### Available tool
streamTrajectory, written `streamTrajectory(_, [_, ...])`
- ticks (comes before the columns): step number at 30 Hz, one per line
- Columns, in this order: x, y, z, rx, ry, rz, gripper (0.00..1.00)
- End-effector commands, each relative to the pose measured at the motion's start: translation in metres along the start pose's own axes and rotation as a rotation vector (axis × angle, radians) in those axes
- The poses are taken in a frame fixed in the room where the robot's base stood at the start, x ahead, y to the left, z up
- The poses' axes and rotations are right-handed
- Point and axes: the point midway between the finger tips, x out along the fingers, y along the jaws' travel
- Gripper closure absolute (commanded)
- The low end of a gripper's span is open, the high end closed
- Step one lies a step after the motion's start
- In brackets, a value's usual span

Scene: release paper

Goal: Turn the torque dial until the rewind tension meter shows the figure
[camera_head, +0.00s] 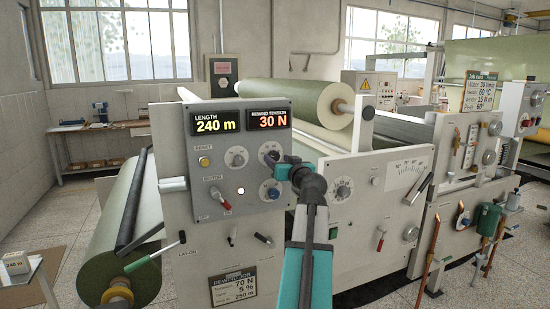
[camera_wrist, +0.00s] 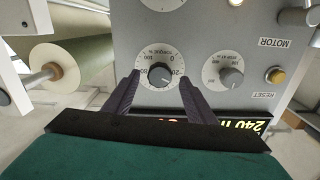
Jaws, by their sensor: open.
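The torque dial (camera_wrist: 160,74) is a black knob on a white scale, seen upside down in the wrist view. In the head view the dial (camera_head: 270,156) is partly hidden by my gripper (camera_head: 283,168). My gripper (camera_wrist: 159,78) is open, with one dark finger on each side of the knob; contact cannot be told. The rewind tension meter (camera_head: 269,119) shows 30 N in orange. The job card (camera_head: 233,287) at the panel's foot reads 70 N, 5 % and 250 m.
The length display (camera_head: 216,121) reads 240 m. A large paper roll (camera_head: 300,100) lies behind the panel.

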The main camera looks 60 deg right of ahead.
Motion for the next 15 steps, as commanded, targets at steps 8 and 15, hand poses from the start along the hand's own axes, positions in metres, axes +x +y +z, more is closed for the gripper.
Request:
streamTrajectory(8, [0.019,0.000,-0.001,0.000,0.000,0.000,0.49])
streamTrajectory(15, [0.020,0.000,0.000,-0.001,0.000,0.000,0.49])
